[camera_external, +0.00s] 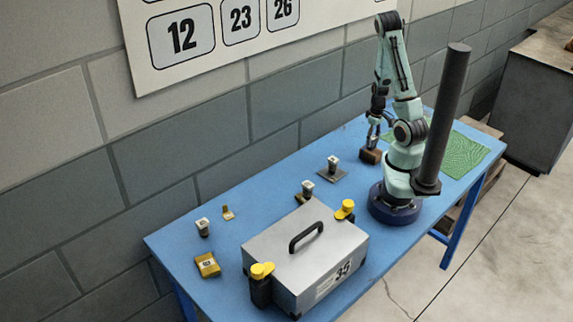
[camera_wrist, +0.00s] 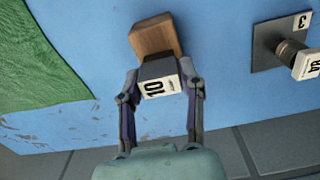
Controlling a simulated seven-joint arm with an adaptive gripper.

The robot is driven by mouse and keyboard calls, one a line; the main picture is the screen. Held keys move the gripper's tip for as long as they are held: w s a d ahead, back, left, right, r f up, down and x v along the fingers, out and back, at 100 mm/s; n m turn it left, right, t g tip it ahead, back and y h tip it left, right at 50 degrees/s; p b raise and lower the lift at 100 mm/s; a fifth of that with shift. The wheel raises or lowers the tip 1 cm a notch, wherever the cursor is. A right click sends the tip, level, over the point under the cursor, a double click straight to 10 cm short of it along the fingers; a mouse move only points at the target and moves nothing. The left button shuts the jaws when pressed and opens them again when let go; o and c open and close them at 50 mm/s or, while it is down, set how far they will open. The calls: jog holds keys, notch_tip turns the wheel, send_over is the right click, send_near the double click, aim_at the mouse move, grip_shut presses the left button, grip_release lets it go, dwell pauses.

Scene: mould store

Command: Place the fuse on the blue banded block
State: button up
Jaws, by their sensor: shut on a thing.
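My gripper (camera_external: 373,138) is shut on a dark piece (camera_wrist: 157,68) with a white label reading 10. In the wrist view, its fingers (camera_wrist: 160,80) lie on either side of this piece. A brown wooden block (camera_wrist: 152,34) adjoins the dark piece; I cannot tell whether they are one body. In the outside view, the brown block (camera_external: 370,156) is beneath my gripper, at or close to the table top. No part clearly shows as a fuse, and I see no blue band on any block.
The blue table (camera_external: 270,196) carries a grey case (camera_external: 318,262) with a handle and yellow-topped posts. White-topped pieces (camera_external: 203,227) stand about, one on a dark plate (camera_external: 333,176). A green mat (camera_external: 465,155) is at right.

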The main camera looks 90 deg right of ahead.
aim_at(373, 138)
jog(key=shift+f, duration=0.1)
jog(key=o, duration=1.1)
notch_tip(373, 138, up, 12)
jog(key=shift+r, duration=0.1)
jog(key=shift+w, duration=0.1)
